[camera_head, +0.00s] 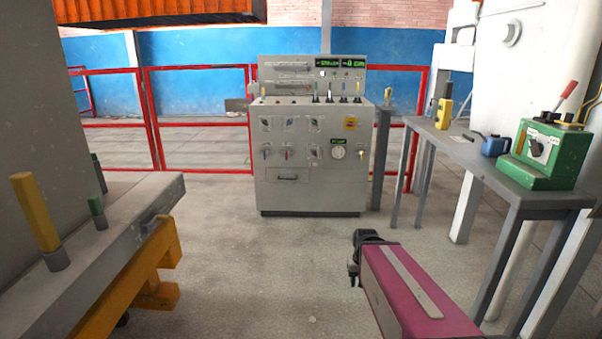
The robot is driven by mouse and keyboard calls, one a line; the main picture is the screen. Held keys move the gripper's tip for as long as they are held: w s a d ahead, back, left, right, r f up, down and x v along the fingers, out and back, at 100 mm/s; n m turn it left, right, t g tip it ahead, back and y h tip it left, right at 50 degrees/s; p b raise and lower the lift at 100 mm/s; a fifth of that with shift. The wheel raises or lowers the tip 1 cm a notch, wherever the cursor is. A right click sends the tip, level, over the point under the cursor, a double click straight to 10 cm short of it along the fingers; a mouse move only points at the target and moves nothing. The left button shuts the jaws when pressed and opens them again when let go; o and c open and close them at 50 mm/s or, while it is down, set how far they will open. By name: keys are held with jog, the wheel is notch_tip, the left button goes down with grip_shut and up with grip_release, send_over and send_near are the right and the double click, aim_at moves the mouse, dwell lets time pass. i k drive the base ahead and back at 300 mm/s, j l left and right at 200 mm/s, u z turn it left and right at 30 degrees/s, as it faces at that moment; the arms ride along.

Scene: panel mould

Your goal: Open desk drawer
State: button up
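The grey control desk (268,203) stands in the middle distance against the red railing. A drawer (290,174) with a small dark handle (288,179) is in the lower left of its front face. The drawer front looks flush with the desk, so it appears closed. My gripper (353,276) is at the dark end of my magenta arm in the lower right, well short of the desk and touching nothing that I can see. Its fingers are small and mostly hidden by the arm, so I cannot tell whether they are open.
A grey table (460,152) on the right holds a green box (548,152) with a red lever, a blue can (495,146) and a yellow device (444,113). A grey mould bench (120,222) with yellow supports fills the left. The floor (245,260) between is clear.

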aim_at(273, 174)
jog(key=i+j, duration=0.1)
jog(key=i, duration=0.85)
jog(key=i+j, duration=0.15)
jog(key=i, duration=0.85)
jog(key=i+j, duration=0.1)
jog(key=i, duration=0.85)
